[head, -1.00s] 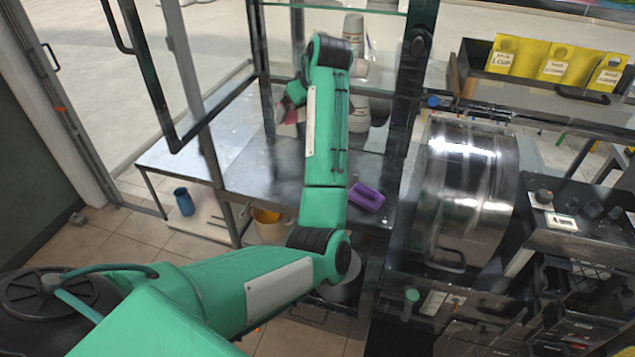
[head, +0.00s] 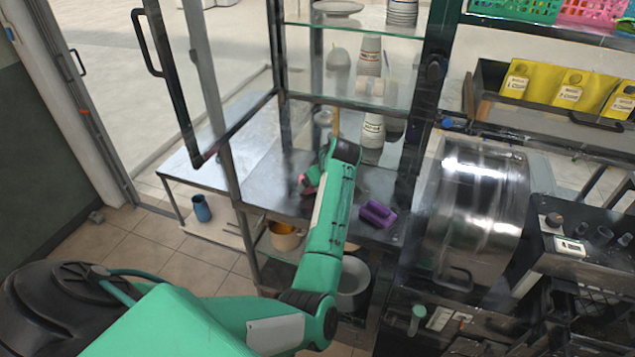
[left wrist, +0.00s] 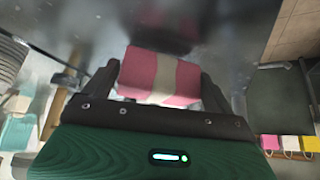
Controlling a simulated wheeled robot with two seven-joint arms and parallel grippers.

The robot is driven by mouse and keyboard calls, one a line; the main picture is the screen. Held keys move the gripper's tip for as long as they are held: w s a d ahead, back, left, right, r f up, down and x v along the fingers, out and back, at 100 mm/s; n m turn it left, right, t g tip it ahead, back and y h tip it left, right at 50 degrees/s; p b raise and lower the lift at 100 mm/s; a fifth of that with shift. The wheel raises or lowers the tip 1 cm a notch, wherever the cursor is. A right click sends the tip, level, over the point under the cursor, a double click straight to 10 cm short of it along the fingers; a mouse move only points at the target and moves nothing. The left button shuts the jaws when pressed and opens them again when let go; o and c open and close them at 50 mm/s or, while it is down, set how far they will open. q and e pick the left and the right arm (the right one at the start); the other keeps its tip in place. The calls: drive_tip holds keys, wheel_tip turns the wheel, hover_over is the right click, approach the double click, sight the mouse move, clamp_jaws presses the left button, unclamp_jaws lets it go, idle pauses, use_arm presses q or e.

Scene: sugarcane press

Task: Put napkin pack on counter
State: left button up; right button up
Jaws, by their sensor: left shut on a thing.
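The napkin pack (left wrist: 160,76) is pink with a pale band across its middle. My left gripper (left wrist: 150,85) is shut on it, one finger at each side, in the left wrist view. In the head view the pack (head: 309,188) shows as a small pink patch, partly hidden by my left gripper (head: 312,180). It is over the metal counter (head: 270,185), inside the glass-shelved stand. A blurred pink reflection shows in the metal surface beyond the pack. I cannot tell whether the pack touches the counter. My right gripper is not in view.
A purple object (head: 377,213) lies on the counter right of my left forearm. Stacked cups (head: 372,130) stand behind. A glass shelf (head: 345,103) spans above, and an open door frame (head: 185,130) stands at left. A shiny drum (head: 480,215) is at right.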

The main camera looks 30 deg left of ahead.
use_arm(q)
drive_tip(key=shift+f, duration=0.65)
drive_tip(key=shift+f, duration=0.1)
drive_tip(key=o, duration=0.8)
drive_tip(key=shift+r, duration=0.2)
drive_tip(key=b+v, duration=0.2)
drive_tip(key=v, duration=1)
drive_tip(key=shift+b, duration=0.35)
